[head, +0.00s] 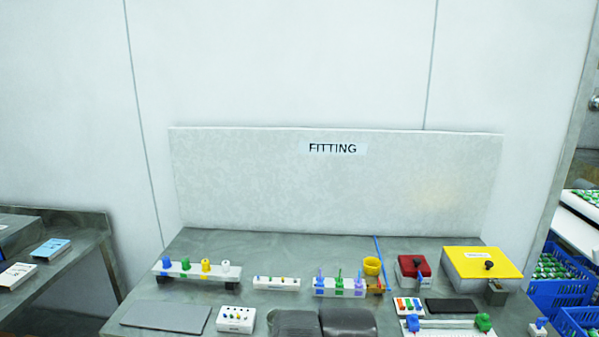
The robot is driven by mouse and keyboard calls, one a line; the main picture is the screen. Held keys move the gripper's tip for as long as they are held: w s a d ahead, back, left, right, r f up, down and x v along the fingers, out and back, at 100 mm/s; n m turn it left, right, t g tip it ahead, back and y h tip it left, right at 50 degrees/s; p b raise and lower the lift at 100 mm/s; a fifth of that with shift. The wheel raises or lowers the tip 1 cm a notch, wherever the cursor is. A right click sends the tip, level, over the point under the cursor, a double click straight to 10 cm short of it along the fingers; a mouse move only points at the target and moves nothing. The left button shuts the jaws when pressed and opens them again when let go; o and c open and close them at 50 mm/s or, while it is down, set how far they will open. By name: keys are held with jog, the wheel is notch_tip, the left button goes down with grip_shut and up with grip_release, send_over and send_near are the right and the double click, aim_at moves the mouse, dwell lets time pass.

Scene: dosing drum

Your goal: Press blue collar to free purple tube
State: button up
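A white rack (327,293) at the middle of the bench holds small blue, green and purple upright pieces. A blue piece (320,283) stands at its left end and a purple piece (359,285), possibly the purple tube, at its right. Another white rack (198,272) at the left holds blue, green, yellow and white knobs, the blue knob (166,263) leftmost. Which blue part is the collar is too small to tell. A thin blue line (379,248) slants behind a yellow cup (372,266). My gripper cannot be made out in the head view.
Two dark rounded shapes (348,322) fill the bottom middle; I cannot tell what they are. A red box (413,271) and a yellow-lidded box (481,262) stand at the right. A grey plate (166,316) lies front left. The FITTING panel (335,185) closes the back.

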grip_shut()
dwell(1.4)
